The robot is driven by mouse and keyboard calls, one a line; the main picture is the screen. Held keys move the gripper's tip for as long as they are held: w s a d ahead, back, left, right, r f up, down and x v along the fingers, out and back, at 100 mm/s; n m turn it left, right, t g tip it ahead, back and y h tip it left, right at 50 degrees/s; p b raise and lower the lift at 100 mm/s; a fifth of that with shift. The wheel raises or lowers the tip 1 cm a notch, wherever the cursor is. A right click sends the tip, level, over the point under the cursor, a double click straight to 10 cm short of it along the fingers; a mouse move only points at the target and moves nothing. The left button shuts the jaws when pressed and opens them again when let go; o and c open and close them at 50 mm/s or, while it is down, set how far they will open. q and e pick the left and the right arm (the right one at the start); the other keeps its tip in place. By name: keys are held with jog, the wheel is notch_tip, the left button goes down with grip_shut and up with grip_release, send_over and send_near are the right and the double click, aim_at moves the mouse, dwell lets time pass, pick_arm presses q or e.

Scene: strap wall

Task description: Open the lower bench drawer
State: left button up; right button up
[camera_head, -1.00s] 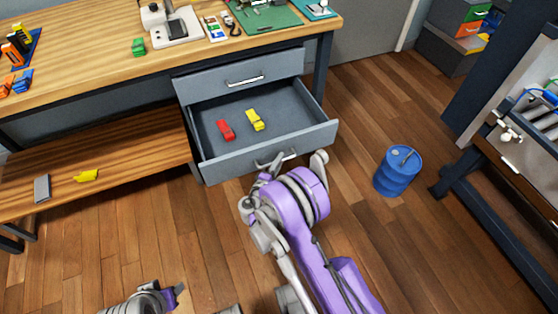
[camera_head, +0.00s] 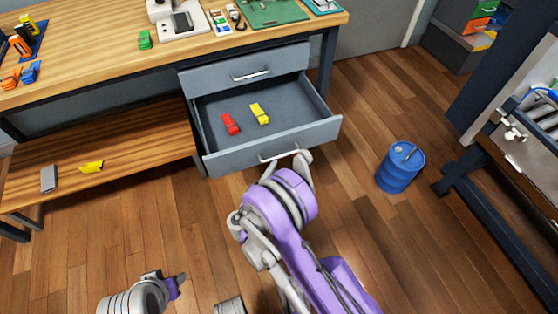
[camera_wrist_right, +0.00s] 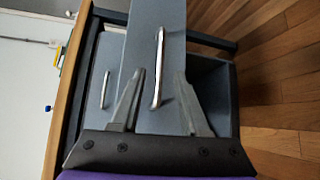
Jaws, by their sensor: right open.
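The lower bench drawer (camera_head: 290,143) is pulled out, showing its inside. Its bar handle (camera_head: 268,157) is on the front face; it also shows in the right wrist view (camera_wrist_right: 157,65). My right gripper (camera_wrist_right: 160,73) is open, its fingertips on either side of the handle in that view, with nothing held. In the head view the right gripper is mostly hidden by my purple wrist, just in front of the handle. A part of my left arm with a purple tip shows at the bottom left; its fingers cannot be made out.
A red block (camera_head: 230,123) and a yellow block (camera_head: 260,113) lie in the drawer. The upper drawer (camera_head: 230,72) is shut. A blue drum (camera_head: 399,167) stands on the floor to the right. A low shelf (camera_head: 130,155) is at the left. Floor in front is clear.

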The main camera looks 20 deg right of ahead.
jog(key=v, duration=0.2)
jog(key=shift+s+a, duration=0.25)
dwell(0.4)
